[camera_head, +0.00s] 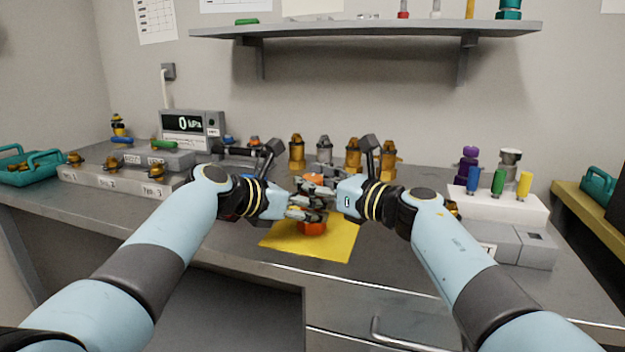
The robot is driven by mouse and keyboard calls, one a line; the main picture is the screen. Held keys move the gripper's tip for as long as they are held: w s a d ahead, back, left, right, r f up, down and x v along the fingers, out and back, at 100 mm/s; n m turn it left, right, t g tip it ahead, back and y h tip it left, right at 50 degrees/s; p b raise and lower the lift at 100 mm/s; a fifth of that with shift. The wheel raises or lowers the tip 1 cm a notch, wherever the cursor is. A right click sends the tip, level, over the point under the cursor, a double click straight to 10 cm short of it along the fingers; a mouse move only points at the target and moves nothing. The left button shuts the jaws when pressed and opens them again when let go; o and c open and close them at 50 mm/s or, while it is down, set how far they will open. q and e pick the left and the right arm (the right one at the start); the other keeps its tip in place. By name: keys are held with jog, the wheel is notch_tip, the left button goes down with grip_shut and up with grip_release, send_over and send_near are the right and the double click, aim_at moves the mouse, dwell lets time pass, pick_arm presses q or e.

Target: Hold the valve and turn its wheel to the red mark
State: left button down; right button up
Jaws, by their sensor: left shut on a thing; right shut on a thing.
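The valve (312,229) is orange-red where it shows and stands over the yellow mat (340,241). One orange part shows below the fingers and another orange part (313,178) shows at the top. My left gripper (310,213) comes in from the left and is shut on the valve, low down. My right gripper (314,193) comes in from the right, just above the left one, and is shut on the valve's upper part. The fingers hide most of the body and wheel. I cannot make out the red mark.
Behind stand several brass and grey fittings (353,154) and a pressure display (190,131) reading 0 kPa. A grey rack (108,186) with fittings is at left. A white block (497,204) with coloured cylinders is at right. The bench front beside the mat is clear.

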jog(key=shift+f, duration=0.1)
jog(key=o, duration=1.2)
jog(key=shift+o, duration=0.2)
jog(key=shift+d, duration=0.1)
jog(key=v, duration=1.2)
jog(key=shift+s, duration=0.1)
jog(key=shift+c, duration=0.2)
